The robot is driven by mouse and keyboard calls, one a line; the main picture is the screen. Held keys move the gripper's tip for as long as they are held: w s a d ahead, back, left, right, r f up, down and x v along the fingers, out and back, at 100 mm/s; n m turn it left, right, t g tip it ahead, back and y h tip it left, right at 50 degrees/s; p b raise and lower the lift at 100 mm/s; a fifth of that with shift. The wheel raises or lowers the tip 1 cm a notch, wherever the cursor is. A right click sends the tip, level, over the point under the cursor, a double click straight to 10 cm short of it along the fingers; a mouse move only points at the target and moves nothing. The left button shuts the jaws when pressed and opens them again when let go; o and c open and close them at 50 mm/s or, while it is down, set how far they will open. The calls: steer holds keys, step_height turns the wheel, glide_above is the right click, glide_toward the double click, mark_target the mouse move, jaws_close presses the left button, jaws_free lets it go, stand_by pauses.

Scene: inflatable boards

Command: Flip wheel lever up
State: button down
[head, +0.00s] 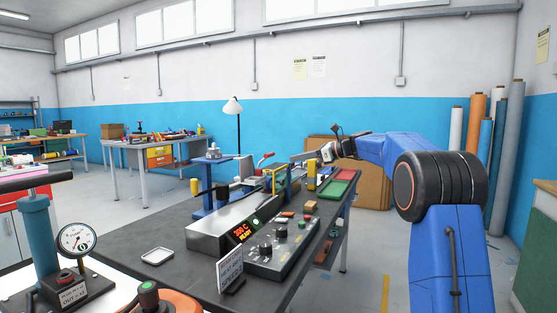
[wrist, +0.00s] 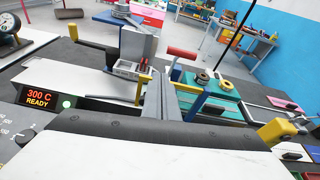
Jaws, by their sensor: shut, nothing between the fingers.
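I cannot tell for sure which lever is the wheel lever. In the wrist view, a red-grip lever (wrist: 183,54) stands beyond the bench machine, and a dark lever with a yellow grip (wrist: 92,42) slants at the left. The red grip also shows in the head view (head: 266,156). A yellow-topped blue post (wrist: 205,88) stands right of centre. My gripper (head: 303,157) reaches left over the bench from the blue arm. It is shut and empty, near the yellow-and-blue parts; contact cannot be told. In the wrist view, my gripper's grey fingers (wrist: 169,98) point away.
The dark bench (head: 180,225) carries a control box (head: 243,232) reading 300 C READY, with knobs. A small sign (head: 230,268) stands at its front. Red and green trays (head: 338,184) lie at the bench's far right. A pressure gauge (head: 75,238) stands front left.

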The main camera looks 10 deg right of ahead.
steer(key=shift+w+d+r+m+y, duration=0.15)
steer(key=shift+w+d+m, duration=0.2)
steer(key=shift+w, duration=0.45)
steer(key=shift+w+d+r+m+y, duration=0.2)
steer(key=shift+w+d, duration=0.25)
steer(key=shift+w, duration=0.35)
steer(key=shift+f, duration=0.15)
steer(key=x, duration=1)
steer(key=shift+w, duration=0.1)
